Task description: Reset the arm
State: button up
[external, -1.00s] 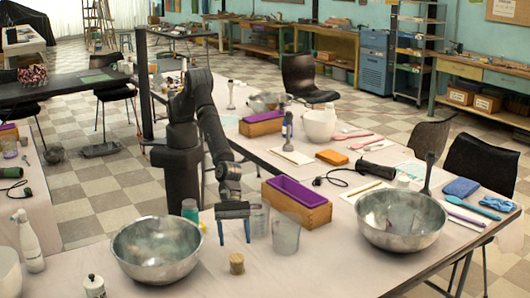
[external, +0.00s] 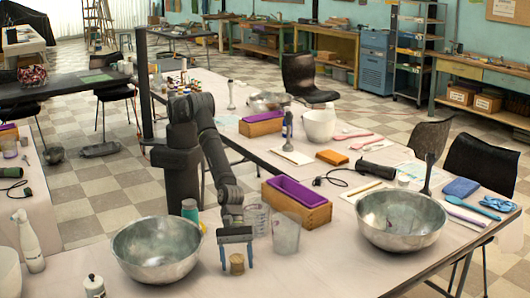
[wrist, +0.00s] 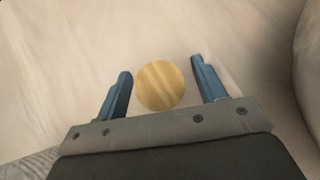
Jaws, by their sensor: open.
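My gripper (external: 236,258) is at the front of the near table, pointing down. Its two blue fingers are spread on either side of a small round wooden piece (external: 237,264), which looks like a cork or stopper standing on the table. In the wrist view the wooden piece (wrist: 160,86) shows as a tan disc between the open fingers (wrist: 162,85), with a gap on each side. Whether the fingers reach down to the tabletop is hard to tell.
A steel bowl (external: 157,254) stands close left of my gripper. A clear beaker (external: 286,236) and a wooden box with purple lining (external: 303,210) stand to the right. Another steel bowl (external: 400,222) is farther right. The tabletop in front is clear.

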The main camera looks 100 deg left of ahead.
notch_tip(320, 180, up, 27)
jog(key=w+a+n+t, duration=0.1)
jog(key=w+a, duration=1.3)
jog(key=a, duration=0.1)
jog(key=shift+r+n, duration=0.25)
jog(key=shift+n, duration=0.05)
jog(key=shift+d, duration=0.1)
jog(key=s+d+f+m+g, duration=0.1)
jog(key=s+d, duration=1.2)
jog(key=d, duration=0.2)
jog(key=shift+s+d+f+m, duration=0.2)
jog(key=shift+s+d+m, duration=0.05)
jog(key=shift+s+m, duration=0.05)
